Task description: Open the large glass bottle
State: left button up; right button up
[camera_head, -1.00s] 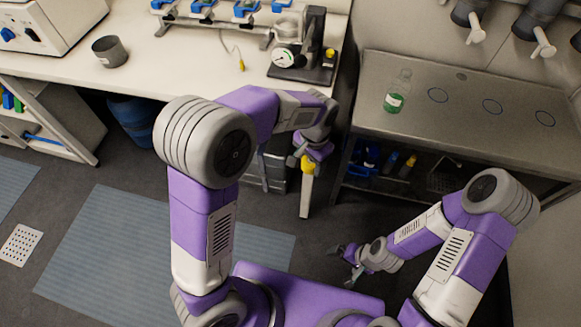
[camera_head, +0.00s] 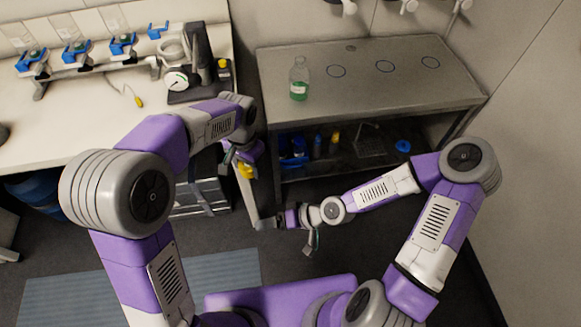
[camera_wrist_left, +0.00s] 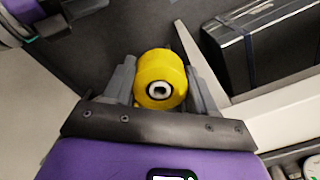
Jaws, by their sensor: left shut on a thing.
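A clear glass bottle (camera_head: 299,80) with green liquid and a pale label stands upright on the steel table. I see no coloured cap on its neck. My left gripper (camera_head: 243,160) is in front of the white bench, away from that bottle. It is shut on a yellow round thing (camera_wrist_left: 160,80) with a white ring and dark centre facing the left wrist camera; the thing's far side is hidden. My right gripper (camera_head: 268,224) is low, below and right of the left one. Its fingers are too small and dark to read.
The steel table (camera_head: 400,95) has blue ring marks and free room right of the bottle; its lower shelf holds small items. The white bench (camera_head: 60,125) carries a dark stand (camera_head: 200,70) with a gauge and several blue clamps. A dark case (camera_wrist_left: 260,45) lies below the left gripper.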

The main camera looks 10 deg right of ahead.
jog(key=w+d+r+n+t, duration=0.25)
jog(key=r+n, duration=0.25)
jog(key=r, duration=0.5)
jog(key=w+d+r+n+t, duration=0.25)
jog(key=r+n, duration=0.25)
jog(key=r, duration=0.5)
jog(key=shift+y, duration=0.3)
jog(key=shift+x, duration=5.85)
